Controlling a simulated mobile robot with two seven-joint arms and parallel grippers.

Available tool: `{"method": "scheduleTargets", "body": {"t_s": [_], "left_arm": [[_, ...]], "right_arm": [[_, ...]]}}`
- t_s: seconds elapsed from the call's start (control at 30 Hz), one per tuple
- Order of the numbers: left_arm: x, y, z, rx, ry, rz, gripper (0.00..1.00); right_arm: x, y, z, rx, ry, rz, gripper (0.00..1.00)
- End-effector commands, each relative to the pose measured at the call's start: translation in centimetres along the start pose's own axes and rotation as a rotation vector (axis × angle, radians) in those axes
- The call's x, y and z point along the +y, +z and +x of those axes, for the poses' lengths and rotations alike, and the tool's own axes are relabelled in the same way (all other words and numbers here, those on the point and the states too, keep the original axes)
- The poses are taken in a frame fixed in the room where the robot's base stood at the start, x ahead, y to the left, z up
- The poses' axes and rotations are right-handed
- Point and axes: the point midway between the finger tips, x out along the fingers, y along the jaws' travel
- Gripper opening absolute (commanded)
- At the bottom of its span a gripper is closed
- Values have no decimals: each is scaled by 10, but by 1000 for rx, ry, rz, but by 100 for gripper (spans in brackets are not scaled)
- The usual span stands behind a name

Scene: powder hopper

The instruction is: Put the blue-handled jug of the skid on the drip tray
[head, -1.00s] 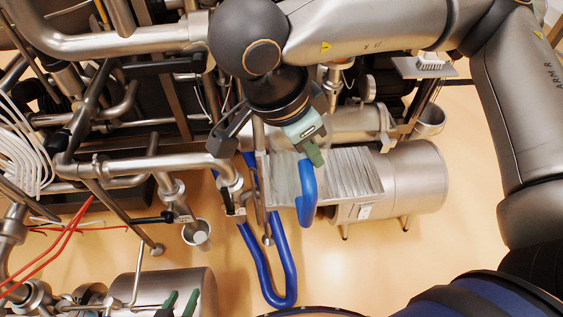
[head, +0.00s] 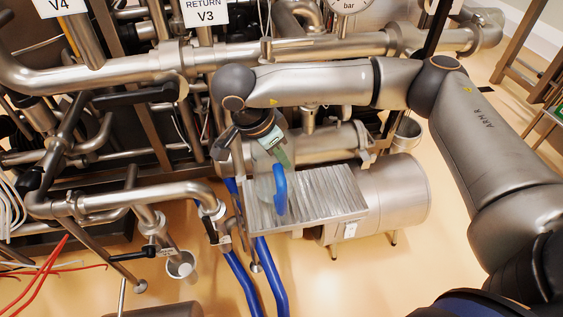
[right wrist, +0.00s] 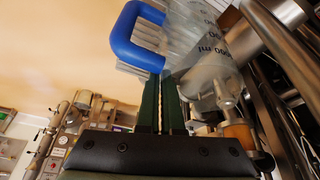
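The blue-handled jug has a clear body (head: 264,188) and a thick blue handle (head: 280,192). In the head view it appears over the left part of the ribbed metal drip tray (head: 325,200). I cannot tell whether its base touches the tray. My right gripper (head: 281,159) is at the top of the jug beside the handle. In the right wrist view, its dark green fingers (right wrist: 161,90) are close together on the jug's edge, next to the handle (right wrist: 133,38). The clear wall (right wrist: 197,35) carries ml markings. My left gripper is not in view.
A steel cylinder (head: 395,200) lies right of and behind the tray. Pipes and valves (head: 140,205) crowd the left and back. Blue hoses (head: 262,275) run down to the floor in front of the tray. The floor at the front right (head: 370,280) is clear.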

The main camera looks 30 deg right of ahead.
Motion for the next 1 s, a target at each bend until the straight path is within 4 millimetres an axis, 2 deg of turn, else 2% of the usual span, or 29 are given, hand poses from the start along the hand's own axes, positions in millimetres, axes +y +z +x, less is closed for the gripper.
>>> {"method": "scheduleTargets", "body": {"t_s": [0.1,0.47,0.77,1.0], "left_arm": [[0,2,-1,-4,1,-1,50],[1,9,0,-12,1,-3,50],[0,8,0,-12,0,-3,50],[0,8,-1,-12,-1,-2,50]], "right_arm": [[1,6,15,1,1,-1,0],[0,9,20,0,-1,0,0],[1,8,19,0,0,0,33],[1,8,19,0,0,0,33]]}}
